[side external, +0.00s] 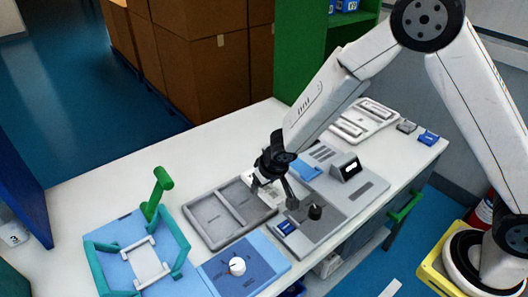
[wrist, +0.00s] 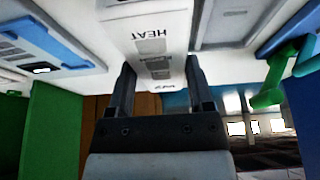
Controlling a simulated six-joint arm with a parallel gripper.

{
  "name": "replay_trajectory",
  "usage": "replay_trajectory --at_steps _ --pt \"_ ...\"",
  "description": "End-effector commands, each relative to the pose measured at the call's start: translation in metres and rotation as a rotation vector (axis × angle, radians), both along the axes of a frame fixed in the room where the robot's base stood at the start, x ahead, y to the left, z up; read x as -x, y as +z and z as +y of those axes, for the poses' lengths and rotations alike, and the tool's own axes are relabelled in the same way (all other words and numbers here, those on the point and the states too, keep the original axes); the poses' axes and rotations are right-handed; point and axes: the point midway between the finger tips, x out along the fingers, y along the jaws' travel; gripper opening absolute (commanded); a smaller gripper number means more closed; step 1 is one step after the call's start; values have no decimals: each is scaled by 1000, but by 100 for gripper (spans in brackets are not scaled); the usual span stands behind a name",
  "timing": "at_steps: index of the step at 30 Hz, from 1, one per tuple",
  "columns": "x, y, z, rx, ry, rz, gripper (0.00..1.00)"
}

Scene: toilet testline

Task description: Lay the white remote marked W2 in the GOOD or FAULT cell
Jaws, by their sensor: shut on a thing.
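The white remote (wrist: 160,18) fills the top middle of the wrist view, with grey buttons and the word HEAT upside down. Small print near my jaws is too blurred to read. My gripper (wrist: 160,85) is shut on the remote, one finger on each side. In the side view my gripper (side external: 273,190) points down, just right of a grey tray (side external: 190,218) with two cells side by side. Both cells look empty and their labels cannot be read. Part of the remote is hidden by my gripper there.
A grey test panel (side external: 345,200) with a black knob and small display stands to the right. A blue panel with a white dial (side external: 237,266) and a blue fixture with teal arms (side external: 150,250) stand in front left. A white tray (side external: 378,108) lies behind. The table's back left is clear.

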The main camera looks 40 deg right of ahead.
Motion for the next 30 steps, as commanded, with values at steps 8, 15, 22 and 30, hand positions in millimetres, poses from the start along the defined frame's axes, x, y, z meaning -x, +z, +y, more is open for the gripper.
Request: replay_trajectory --at_steps 8,15,22,30 --pt "-31 -23 6 0 0 1 3" --pt "-51 -48 10 0 0 1 3" --pt "-63 -61 13 0 0 0 3" --pt "-65 -63 13 0 0 -1 3"
